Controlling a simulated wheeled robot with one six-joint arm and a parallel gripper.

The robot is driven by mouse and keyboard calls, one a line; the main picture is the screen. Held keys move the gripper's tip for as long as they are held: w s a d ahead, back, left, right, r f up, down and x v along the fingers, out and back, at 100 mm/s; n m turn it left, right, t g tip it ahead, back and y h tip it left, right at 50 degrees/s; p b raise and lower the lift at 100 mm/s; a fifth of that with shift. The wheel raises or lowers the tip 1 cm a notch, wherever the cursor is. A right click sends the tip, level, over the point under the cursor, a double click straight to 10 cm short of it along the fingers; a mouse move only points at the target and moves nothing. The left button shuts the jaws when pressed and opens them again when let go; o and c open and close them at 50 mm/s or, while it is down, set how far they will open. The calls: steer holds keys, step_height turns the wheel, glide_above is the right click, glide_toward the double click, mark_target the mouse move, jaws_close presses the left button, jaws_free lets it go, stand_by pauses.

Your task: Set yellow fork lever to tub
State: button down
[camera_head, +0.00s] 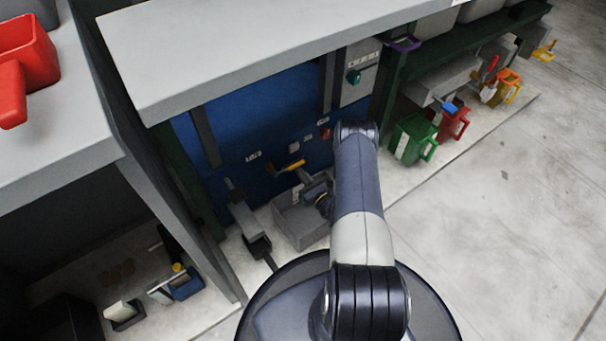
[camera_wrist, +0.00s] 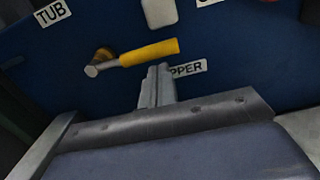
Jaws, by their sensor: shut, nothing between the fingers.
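The yellow fork lever (camera_wrist: 150,52) is on the blue panel, its handle running from a brass pivot at left toward the right, tilted slightly up. The handle's free end is just above a label reading "PPER" (camera_wrist: 190,68), partly hidden by my gripper. The "TUB" label (camera_wrist: 52,12) is up and left of the pivot. My gripper (camera_wrist: 158,70) is shut and empty, its tips just below the handle's middle; I cannot tell if they touch it. In the head view the lever (camera_head: 291,166) shows left of my arm.
A grey bin (camera_head: 290,222) stands below the lever. A grey countertop (camera_head: 250,50) overhangs the panel. A white switch box with a green knob (camera_head: 354,77) is up right. Green (camera_head: 412,140) and red (camera_head: 455,122) tubs stand at right. The floor at right is clear.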

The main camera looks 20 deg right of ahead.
steer(key=shift+r, duration=0.1)
steer(key=shift+d+r+n, duration=0.1)
steer(key=shift+r+n, duration=0.1)
steer(key=shift+n, duration=0.2)
